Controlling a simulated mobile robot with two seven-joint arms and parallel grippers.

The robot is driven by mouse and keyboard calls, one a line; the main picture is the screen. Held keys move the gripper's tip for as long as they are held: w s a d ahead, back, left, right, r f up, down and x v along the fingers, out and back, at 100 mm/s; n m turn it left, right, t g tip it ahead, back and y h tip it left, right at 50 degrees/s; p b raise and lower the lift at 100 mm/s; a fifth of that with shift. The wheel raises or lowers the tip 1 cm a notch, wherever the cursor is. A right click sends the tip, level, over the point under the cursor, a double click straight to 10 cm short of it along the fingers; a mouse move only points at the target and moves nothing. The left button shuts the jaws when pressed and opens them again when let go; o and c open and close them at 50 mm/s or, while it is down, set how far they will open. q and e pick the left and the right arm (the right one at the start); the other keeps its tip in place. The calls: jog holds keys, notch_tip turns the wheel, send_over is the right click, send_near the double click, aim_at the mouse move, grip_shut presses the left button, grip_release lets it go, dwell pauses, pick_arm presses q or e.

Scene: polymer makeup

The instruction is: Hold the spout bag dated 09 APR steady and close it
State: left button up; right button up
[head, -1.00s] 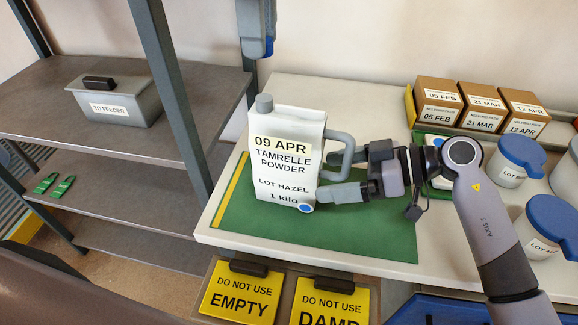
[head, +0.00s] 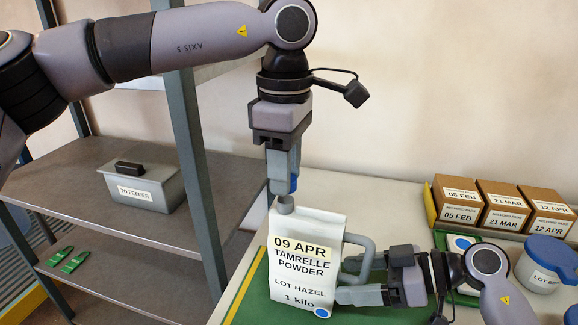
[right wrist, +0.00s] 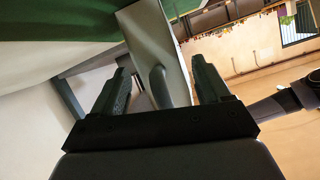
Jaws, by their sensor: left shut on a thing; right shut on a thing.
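The spout bag (head: 305,262) is white, labelled 09 APR, Tamrelle Powder, Lot Hazel, 1 kilo, and stands upright on the green mat (head: 254,300). It has a grey handle at its right and a grey spout (head: 286,204) at its top left corner. My left gripper (head: 284,187) points down right above the spout, shut on a small blue cap (head: 294,184) mostly hidden by its fingers. I cannot tell whether cap and spout touch. My right gripper (head: 342,280) is shut on the bag from the handle side; the right wrist view (right wrist: 160,85) shows its fingers either side.
Dated brown boxes (head: 460,200) stand in a tray at the right, with a blue-lidded tub (head: 541,265) in front. A grey lidded box (head: 145,190) marked TO FEEDER sits on the shelf at the left. A shelf post (head: 190,150) stands close to my left arm.

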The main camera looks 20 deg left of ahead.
pick_arm(q)
jog(key=shift+f, duration=0.15)
pick_arm(e)
jog(key=shift+f, duration=0.1)
dwell(0.3)
pick_arm(q)
jog(key=shift+f, duration=0.8)
jog(key=shift+f, duration=0.55)
pick_arm(e)
jog(key=shift+f, duration=0.1)
